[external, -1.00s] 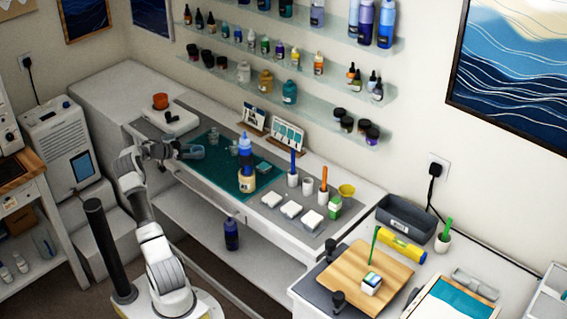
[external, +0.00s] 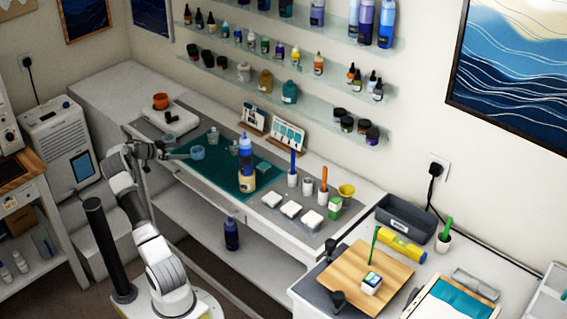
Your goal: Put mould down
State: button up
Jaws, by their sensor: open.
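A small round light-blue mould (external: 197,152) sits on the teal mat (external: 226,180) near its left back corner. My gripper (external: 177,153) is open just to the left of the mould and looks apart from it. The fingers are small in this view, and the exact gap to the mould is hard to judge.
A blue-capped bottle (external: 246,164) and clear cups (external: 234,150) stand on the mat to the right. A white scale (external: 175,121) with an orange cup (external: 161,101) is behind my gripper. White blocks (external: 291,209) lie farther right. The mat's front part is clear.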

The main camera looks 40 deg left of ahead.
jog(key=shift+v, duration=2.4)
jog(key=w+d+r+g, duration=0.2)
jog(key=d, duration=0.8)
jog(key=w+d+r+g+h, duration=0.1)
jog(key=d+r+g, duration=0.2)
jog(key=d, duration=0.8)
jog(key=w+d+r+g, duration=0.2)
jog(key=d, duration=0.8)
jog(key=s+d+r+g+y, duration=0.2)
jog(key=s+d, duration=0.6)
jog(key=d, duration=0.5)
jog(key=s+d+n, duration=0.1)
jog(key=s+d, duration=0.2)
jog(key=s, duration=0.4)
jog(key=s+d+n+t+y, duration=0.1)
jog(key=s+d, duration=0.3)
jog(key=s, duration=0.3)
jog(key=shift+f+t+y, duration=0.3)
